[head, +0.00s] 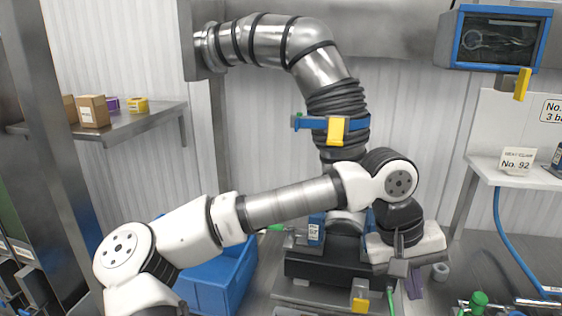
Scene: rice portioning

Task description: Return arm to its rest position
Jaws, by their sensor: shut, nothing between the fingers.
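My arm reaches from the lower left across the middle of the head view, bends at a white joint and hangs down at its far end. My gripper (399,268) is at that end, pointing down, shut with nothing held. It is in front of the right side of a dark machine base (325,268) under a large metal duct. The fingertips are small and hard to separate from the equipment around them.
A ribbed steel duct (325,75) comes down behind my arm, with a blue clamp and yellow tag. A blue bin (215,285) stands below my forearm. A shelf (125,122) with small boxes is at left. A white ledge (505,176) and a blue-framed screen (498,40) are at right.

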